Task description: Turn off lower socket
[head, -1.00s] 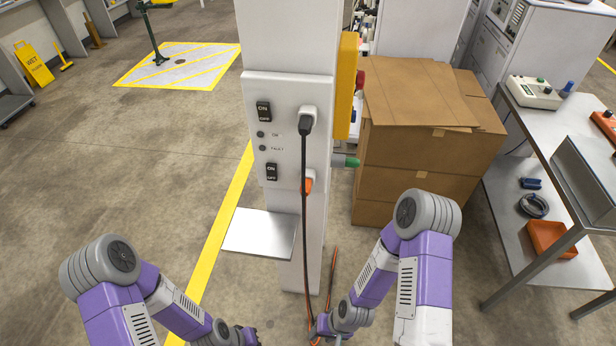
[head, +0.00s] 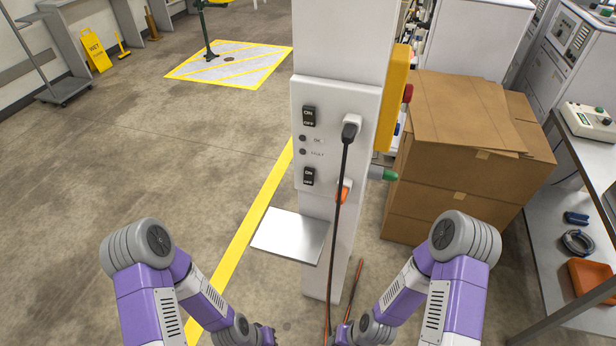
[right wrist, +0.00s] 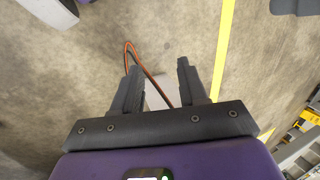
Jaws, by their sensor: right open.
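A white panel (head: 330,100) is on the column. Its lower rocker switch (head: 309,177), black and marked ON and OFF, sits at the lower left of the panel; which side is pressed is too small to tell. The lower socket holds an orange plug (head: 343,190), partly hidden by a black cord. An upper ON/OFF switch (head: 309,116) and a socket with a dark plug (head: 350,130) are above. My left gripper (head: 268,337) is at the bottom edge, its jaws unclear. My right gripper (right wrist: 158,70) is open and empty, over the floor, below and apart from the panel.
A metal shelf (head: 290,236) juts from the column below the switches. The black cord (head: 336,230) hangs in front of the column. A yellow box (head: 394,100) with a red button is on the column's right side. Cardboard boxes (head: 460,150) stand at right.

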